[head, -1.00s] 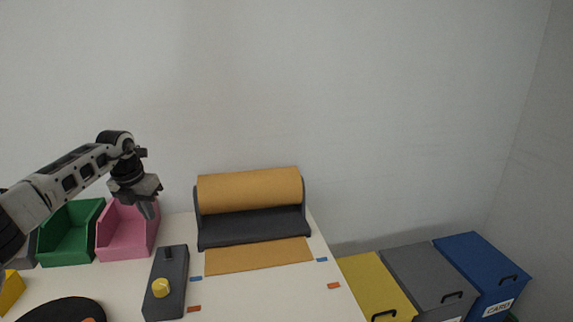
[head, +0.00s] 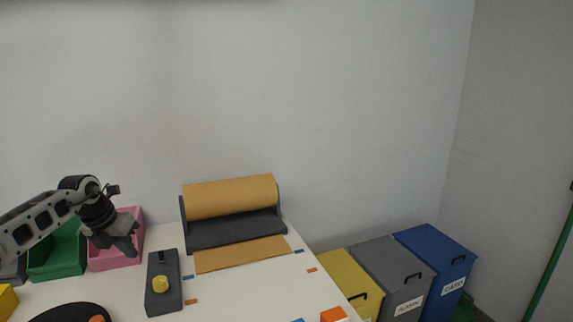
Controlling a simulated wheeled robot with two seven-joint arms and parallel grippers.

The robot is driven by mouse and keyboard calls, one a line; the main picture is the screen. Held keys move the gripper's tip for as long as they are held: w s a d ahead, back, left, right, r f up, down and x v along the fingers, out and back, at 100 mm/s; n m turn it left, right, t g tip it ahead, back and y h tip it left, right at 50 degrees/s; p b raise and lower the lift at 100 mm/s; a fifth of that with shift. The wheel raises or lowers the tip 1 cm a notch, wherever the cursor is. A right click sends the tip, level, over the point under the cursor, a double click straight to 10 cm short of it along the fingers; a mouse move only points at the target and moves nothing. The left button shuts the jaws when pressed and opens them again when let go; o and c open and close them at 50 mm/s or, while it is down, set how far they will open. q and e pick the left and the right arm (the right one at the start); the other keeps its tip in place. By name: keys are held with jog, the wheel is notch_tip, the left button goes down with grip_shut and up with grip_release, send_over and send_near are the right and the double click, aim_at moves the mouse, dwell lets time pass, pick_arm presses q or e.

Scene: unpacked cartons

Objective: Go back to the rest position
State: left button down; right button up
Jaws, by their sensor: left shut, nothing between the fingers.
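My left gripper (head: 132,246) is shut and empty. In the head view it hangs in front of the pink bin (head: 112,264) at the back left of the table, hiding part of it. Its arm comes in from the left edge. I cannot tell whether the fingertips touch the bin. My right gripper is not in view.
A green bin (head: 57,270) stands left of the pink one. A dark box with a yellow knob (head: 160,284) and a brown paper roll (head: 230,197) are on the white table (head: 245,290). Yellow, grey and blue lidded bins (head: 430,245) stand right of the table.

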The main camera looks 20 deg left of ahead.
pick_arm(q)
jog(key=w+d+f+t+h, duration=0.1)
jog(key=w+d+t+h, duration=0.25)
jog(key=d, duration=0.95)
jog(key=w+d+f+t+h, duration=0.15)
jog(key=w+d+h, duration=0.25)
jog(key=d, duration=0.8)
jog(key=s+d+r+n+t+h, duration=0.1)
jog(key=s+d+r+n+t, duration=0.1)
jog(key=d+r+n+t, duration=0.35)
jog(key=s+d+f+n+g+y, duration=0.1)
jog(key=s+f+n+g+y, duration=0.3)
jog(key=s+n, duration=0.6)
jog(key=s+d+f+n+g+y, duration=0.25)
jog(key=s+f+n, duration=0.4)
jog(key=s, duration=0.45)
jog(key=s+d+f+n+g+y, duration=0.15)
jog(key=s+f+n+g, duration=0.25)
jog(key=s+n, duration=0.6)
jog(key=w+d+f+t, duration=0.2)
jog(key=f+t, duration=0.1)
jog(key=f, duration=0.2)
jog(key=w+d+f+m+t+h, duration=0.1)
jog(key=w+d+f+t, duration=0.1)
jog(key=f+t, duration=0.1)
jog(key=shift+w+f, duration=0.3)
jog(key=shift+f, duration=0.6)
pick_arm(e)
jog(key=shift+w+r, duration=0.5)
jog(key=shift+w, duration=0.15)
